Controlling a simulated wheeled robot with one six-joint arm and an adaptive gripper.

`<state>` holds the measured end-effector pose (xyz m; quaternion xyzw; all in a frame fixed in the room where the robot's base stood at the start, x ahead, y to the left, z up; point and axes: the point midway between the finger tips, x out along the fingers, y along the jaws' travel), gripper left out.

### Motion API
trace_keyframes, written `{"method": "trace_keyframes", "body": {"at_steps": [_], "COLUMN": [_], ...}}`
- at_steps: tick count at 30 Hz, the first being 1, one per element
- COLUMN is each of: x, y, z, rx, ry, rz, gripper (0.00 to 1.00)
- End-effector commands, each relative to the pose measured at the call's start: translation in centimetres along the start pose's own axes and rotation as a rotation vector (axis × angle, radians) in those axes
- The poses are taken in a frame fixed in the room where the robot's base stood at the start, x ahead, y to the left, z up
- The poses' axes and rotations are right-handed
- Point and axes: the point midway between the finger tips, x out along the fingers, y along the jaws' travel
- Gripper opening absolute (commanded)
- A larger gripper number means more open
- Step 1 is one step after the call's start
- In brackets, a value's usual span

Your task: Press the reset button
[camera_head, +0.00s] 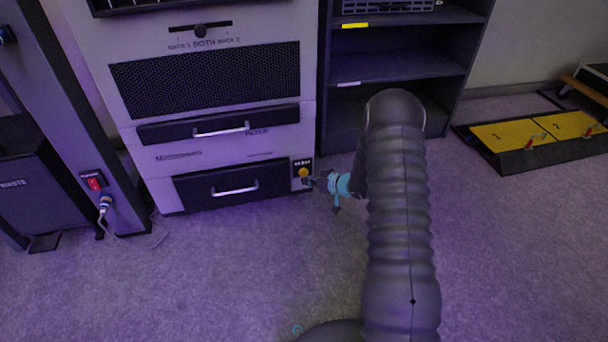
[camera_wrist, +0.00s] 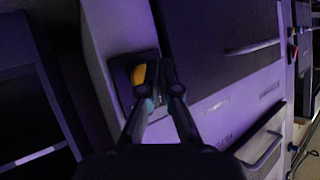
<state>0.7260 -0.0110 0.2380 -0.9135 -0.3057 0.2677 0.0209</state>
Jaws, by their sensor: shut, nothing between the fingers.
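The reset button is a yellow round button (camera_head: 303,172) on a small black plate at the lower right of the grey cabinet's front; the plate's lettering is too small to read. In the wrist view the yellow button (camera_wrist: 139,75) sits on its dark plate, just left of the fingertips and partly hidden by a finger. My gripper (camera_head: 314,181) is shut and empty, its tips pointing at the button plate from the right. In the wrist view my gripper (camera_wrist: 162,92) overlaps the plate's right part. Whether the tips touch the button or plate I cannot tell.
The cabinet has two handled drawers (camera_head: 230,188) left of the button. An open shelf unit (camera_head: 395,95) stands right of it. A waste bin (camera_head: 40,190) and a post with a red switch (camera_head: 95,183) are at left. A yellow-marked tray (camera_head: 505,134) lies right. The front floor is clear.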

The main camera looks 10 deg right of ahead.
Motion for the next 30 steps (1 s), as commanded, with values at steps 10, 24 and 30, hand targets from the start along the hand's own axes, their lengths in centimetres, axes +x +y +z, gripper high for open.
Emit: {"method": "trace_keyframes", "body": {"at_steps": [10, 24, 30], "x": [0.0, 0.4, 0.61], "y": [0.0, 0.28, 0.42], "z": [0.0, -0.32, -0.42], "rx": [0.0, 0.0, 0.001], "ry": [0.0, 0.0, -0.001], "rz": [0.0, 0.0, 0.0], "gripper": [0.0, 0.0, 0.0]}}
